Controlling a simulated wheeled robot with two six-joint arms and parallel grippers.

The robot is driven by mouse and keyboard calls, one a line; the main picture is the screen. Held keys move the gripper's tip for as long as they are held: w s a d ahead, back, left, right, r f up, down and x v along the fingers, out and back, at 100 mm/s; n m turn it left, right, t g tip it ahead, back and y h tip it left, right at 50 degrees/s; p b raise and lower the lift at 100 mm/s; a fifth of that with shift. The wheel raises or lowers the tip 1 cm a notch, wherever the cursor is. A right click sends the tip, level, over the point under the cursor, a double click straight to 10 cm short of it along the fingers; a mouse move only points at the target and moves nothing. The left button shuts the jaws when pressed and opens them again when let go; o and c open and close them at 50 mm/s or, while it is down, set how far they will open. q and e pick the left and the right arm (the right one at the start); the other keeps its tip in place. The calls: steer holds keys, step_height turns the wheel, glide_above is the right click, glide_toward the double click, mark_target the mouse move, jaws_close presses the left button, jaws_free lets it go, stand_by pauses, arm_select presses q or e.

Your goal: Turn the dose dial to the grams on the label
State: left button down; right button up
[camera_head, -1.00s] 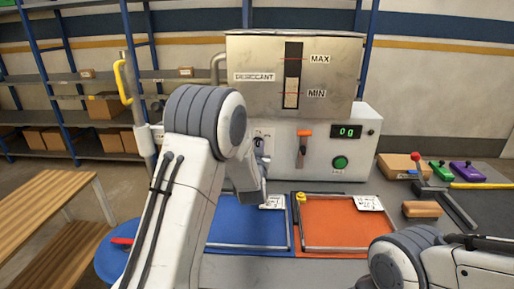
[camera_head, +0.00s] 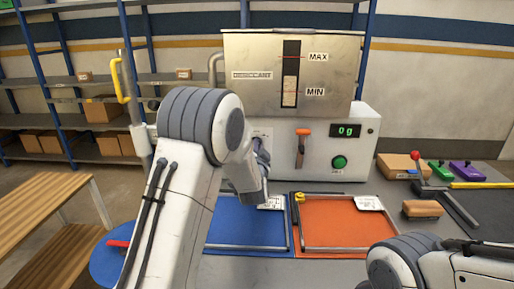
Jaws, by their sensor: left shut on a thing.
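The desiccant dispenser (camera_head: 272,108) stands at the back, a metal hopper on a white housing. Its display (camera_head: 345,131) reads "0 g" in green. My left gripper (camera_head: 262,152) is at the housing's front, left of the orange-handled lever (camera_head: 302,146). It is shut on what appears to be the dose dial, which my arm and gripper hide. A white label (camera_head: 270,203) lies at the blue tray's back right corner, and another label (camera_head: 368,203) at the orange tray's. Their print is too small to read. My right gripper is out of view; only its arm shows at lower right.
A blue tray (camera_head: 248,233) and an orange tray (camera_head: 340,228) lie in front of the dispenser. A green button (camera_head: 339,162) is below the display. Boxes, a red-knobbed lever (camera_head: 416,158) and a brown block (camera_head: 422,208) are at right.

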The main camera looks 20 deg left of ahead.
arm_select(q)
steer(key=shift+m, duration=0.3)
steer(key=c, duration=0.9)
jaws_free()
steer(key=shift+s, duration=0.1)
steer(key=b+v, duration=0.1)
steer(key=v, duration=0.9)
steer(key=shift+s, duration=0.15)
steer(key=shift+d, duration=0.1)
